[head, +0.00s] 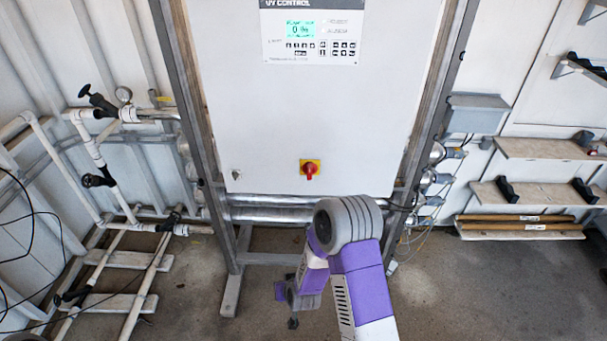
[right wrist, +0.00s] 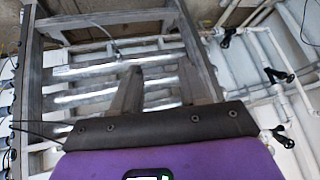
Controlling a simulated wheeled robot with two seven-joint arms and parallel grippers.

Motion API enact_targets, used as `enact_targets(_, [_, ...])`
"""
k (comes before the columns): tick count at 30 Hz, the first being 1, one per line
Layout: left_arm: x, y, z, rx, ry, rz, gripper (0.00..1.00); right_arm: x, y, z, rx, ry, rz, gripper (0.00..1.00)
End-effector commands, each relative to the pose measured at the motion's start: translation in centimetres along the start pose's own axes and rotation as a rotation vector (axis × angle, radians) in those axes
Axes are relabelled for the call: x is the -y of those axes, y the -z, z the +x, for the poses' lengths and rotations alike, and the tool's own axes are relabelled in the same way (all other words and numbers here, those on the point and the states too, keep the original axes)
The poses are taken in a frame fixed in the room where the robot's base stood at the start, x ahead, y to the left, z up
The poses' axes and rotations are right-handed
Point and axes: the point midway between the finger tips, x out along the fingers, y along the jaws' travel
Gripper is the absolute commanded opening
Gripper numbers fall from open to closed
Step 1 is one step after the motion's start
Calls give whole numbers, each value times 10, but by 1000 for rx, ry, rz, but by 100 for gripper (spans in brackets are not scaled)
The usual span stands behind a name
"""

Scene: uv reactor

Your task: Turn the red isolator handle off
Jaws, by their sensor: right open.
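The red isolator handle (head: 310,170) sits on a yellow plate low on the front of the white control cabinet (head: 260,110), right of its middle. Its grip looks roughly upright in the head view. My right gripper (head: 292,318) is below the handle and slightly to its left, partly hidden by my purple arm, and clear of the cabinet. In the right wrist view my right gripper (right wrist: 160,88) is open, with a gap between its grey fingers and nothing seen in it. The handle does not show there. My left gripper is not in view.
A display panel (head: 310,32) is at the cabinet's top. A grey metal frame (head: 185,90) borders the cabinet. Silvery tubes (head: 270,214) run below it. White pipes with black valve handles (head: 97,180) stand at the left. Shelves (head: 540,148) are at the right. Space before the handle is clear.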

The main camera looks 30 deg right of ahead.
Motion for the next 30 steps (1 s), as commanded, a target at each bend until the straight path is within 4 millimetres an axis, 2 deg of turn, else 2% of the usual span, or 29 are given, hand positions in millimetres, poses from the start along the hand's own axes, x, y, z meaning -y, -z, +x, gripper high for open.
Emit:
enact_targets(1, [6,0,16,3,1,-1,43,-12,55,5,-176,-48,-13,44])
enact_targets(3, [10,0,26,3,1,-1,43,-28,124,-8,-390,-119,-20,44])
enact_targets(6, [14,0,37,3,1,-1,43,-49,202,-43,-647,-214,-16,44])
enact_targets(9, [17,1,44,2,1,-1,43,-64,251,-79,-825,-290,-3,44])
enact_targets(12, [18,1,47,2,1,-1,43,-74,276,-103,-922,-337,9,44])
enact_targets(15, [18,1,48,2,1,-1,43,-79,289,-110,-957,-355,13,44])
enact_targets(30, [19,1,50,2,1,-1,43,-97,338,-77,-954,-354,12,44])
